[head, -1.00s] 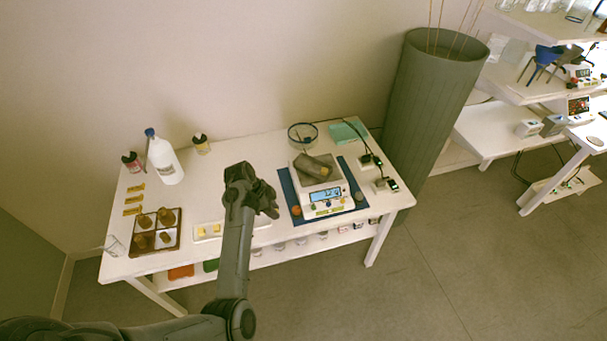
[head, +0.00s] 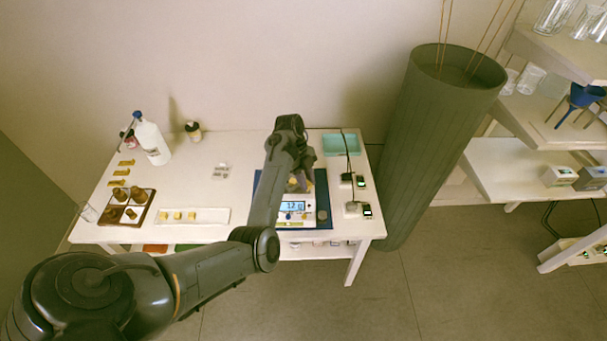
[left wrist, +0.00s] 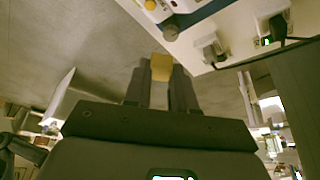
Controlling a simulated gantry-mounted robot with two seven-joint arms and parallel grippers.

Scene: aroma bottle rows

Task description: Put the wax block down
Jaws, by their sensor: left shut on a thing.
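My left gripper (head: 298,184) is above the scale on the worktable in the head view, with my arm across it. In the left wrist view my left gripper (left wrist: 158,72) is shut on a small yellow wax block (left wrist: 161,67), held between the fingertips. The white scale (head: 296,207) has a lit display and stands on a blue mat (head: 322,205). Its pan is mostly hidden by my gripper, so I cannot tell whether the block touches it. Several yellow wax blocks sit on a white tray (head: 212,216) to the left. My right gripper is not in view.
A brown sectioned box (head: 134,216) and a white bottle (head: 152,142) are on the left. A teal tray (head: 341,145) and small devices with cables (head: 358,209) are right of the scale. A tall green bin (head: 437,150) stands beyond the table's right end.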

